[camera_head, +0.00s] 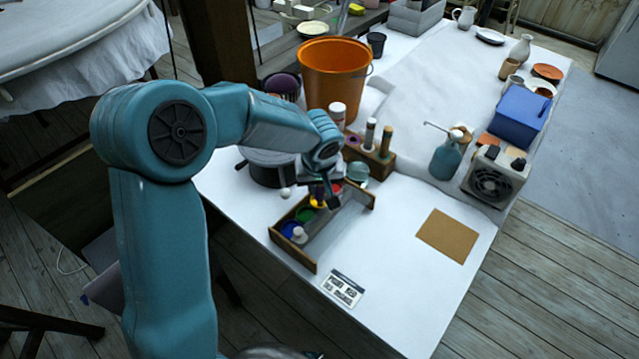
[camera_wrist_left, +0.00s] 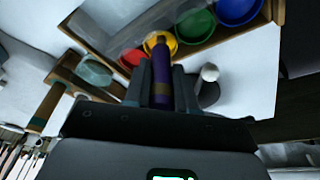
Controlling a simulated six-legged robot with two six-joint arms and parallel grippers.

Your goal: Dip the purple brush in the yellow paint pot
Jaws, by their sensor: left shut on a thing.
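My left gripper (camera_head: 326,195) is shut on the purple brush, which points away from the wrist in the left wrist view. The purple brush (camera_wrist_left: 163,75) has a brownish band, and its far end overlaps the yellow paint pot (camera_wrist_left: 153,38). I cannot tell whether the bristles touch the paint. In the head view the yellow paint pot (camera_head: 317,203) is in the wooden tray, close under the gripper, and the brush is mostly hidden by the gripper. My right gripper is not in view.
The wooden tray (camera_head: 292,253) also holds red (camera_head: 337,188), green (camera_head: 305,214) and blue (camera_head: 288,229) pots. A wooden block with upright tools (camera_head: 378,161) and an orange bucket (camera_head: 335,75) stand behind. A brown board (camera_head: 447,236) lies right, with clear white table around it.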

